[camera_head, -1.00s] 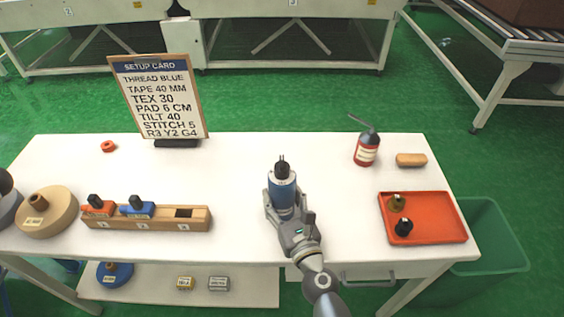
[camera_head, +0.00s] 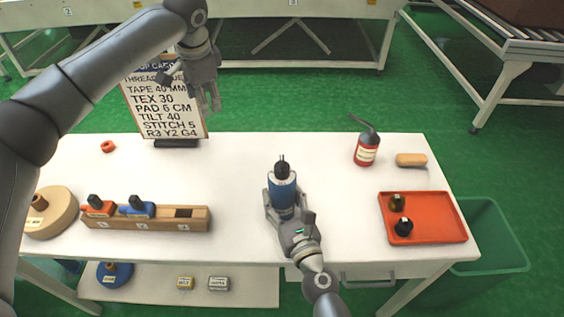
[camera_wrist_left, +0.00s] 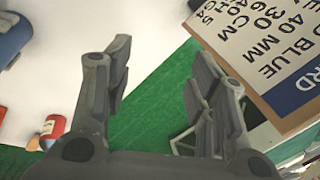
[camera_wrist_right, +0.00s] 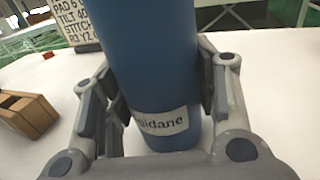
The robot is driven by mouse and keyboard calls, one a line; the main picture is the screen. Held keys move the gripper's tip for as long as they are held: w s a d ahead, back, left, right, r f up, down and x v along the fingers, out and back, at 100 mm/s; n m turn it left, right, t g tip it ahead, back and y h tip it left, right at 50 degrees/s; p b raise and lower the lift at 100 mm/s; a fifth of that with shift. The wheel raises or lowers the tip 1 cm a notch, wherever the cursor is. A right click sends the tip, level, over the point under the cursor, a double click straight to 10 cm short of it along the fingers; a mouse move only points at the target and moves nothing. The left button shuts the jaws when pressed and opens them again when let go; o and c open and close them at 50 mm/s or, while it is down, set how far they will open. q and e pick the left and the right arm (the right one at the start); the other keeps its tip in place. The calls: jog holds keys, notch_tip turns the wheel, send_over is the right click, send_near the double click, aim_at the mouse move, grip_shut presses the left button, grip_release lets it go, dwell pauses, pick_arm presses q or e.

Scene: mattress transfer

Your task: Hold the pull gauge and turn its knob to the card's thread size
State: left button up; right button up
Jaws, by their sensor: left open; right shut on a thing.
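The pull gauge (camera_head: 282,190) is a blue cylinder with a grey top and a dark knob (camera_head: 282,167). It stands upright at the table's middle. My right gripper (camera_head: 283,211) is shut around its body; in the right wrist view the gauge (camera_wrist_right: 150,60) sits between the fingers, its label partly hidden. My left gripper (camera_head: 209,103) is open and empty, in front of the setup card (camera_head: 165,118), up and left of the gauge. The card reads "TEX 30" among its lines; my left arm hides part of its top. The left wrist view shows the card (camera_wrist_left: 270,45) at right.
A wooden block (camera_head: 190,221) with red and blue pieces lies left of the gauge. A red bottle (camera_head: 367,150), a tan piece (camera_head: 411,160) and an orange tray (camera_head: 436,218) with two small knobbed items are at right. The white table (camera_head: 330,165) is bare around the gauge.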

pick_arm(q)
jog(key=s+d+r+m+g+h, duration=0.1)
jog(key=s+d+r+m, duration=0.15)
jog(key=d, duration=0.35)
jog(key=s+d+r+m, duration=0.1)
jog(key=s+d+m, duration=0.2)
jog(key=s+d, duration=0.15)
pick_arm(e)
jog(key=shift+r, duration=0.15)
pick_arm(q)
jog(key=m+g, duration=0.2)
jog(key=m, duration=0.4)
send_near(282, 161)
notch_tip(282, 161, down, 11)
jog(key=shift+r, duration=0.1)
jog(key=c, duration=1)
jog(key=shift+o, duration=0.2)
